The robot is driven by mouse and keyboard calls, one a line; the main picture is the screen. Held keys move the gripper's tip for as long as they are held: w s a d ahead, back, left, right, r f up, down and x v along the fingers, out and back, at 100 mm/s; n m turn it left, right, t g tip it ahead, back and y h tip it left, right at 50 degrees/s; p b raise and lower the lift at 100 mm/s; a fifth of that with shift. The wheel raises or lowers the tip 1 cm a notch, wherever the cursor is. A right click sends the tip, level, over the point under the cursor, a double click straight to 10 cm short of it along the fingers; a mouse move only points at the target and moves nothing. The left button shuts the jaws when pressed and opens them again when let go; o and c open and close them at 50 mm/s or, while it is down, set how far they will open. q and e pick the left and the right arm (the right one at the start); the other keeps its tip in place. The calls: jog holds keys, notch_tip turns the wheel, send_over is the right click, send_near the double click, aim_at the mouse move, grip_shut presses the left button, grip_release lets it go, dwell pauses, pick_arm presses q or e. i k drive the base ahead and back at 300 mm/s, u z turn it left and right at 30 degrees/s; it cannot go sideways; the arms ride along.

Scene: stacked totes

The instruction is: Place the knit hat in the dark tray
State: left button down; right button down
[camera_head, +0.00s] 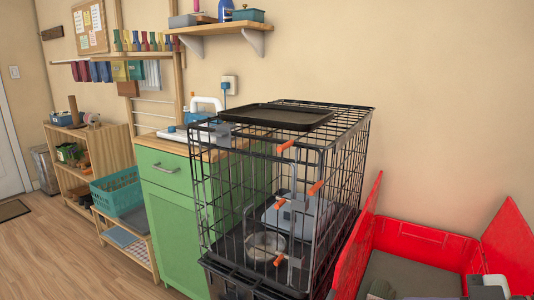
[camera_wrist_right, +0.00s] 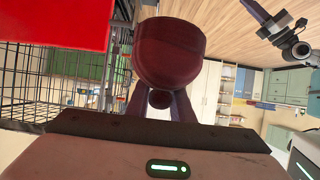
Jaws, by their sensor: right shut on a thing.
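The knit hat (camera_wrist_right: 170,52) is dark maroon and fills the top middle of the right wrist view. A small round knob, apparently its pompom, shows at its near end. My right gripper (camera_wrist_right: 159,92) is shut on the hat, with its two fingers on either side of this end. The dark tray (camera_head: 277,117) is shallow and black. It lies on top of the black wire cage in the head view and looks empty.
The wire cage (camera_head: 341,165) stands right of a green cabinet (camera_head: 168,198). A red open-flapped crate (camera_head: 425,243) with things inside is at lower right. A wall shelf (camera_head: 215,28) hangs above the cage's back left. Air above the tray is clear.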

aim_at(259, 115)
jog(key=u, duration=1.65)
jog(key=i, duration=2.25)
jog(key=z, duration=2.05)
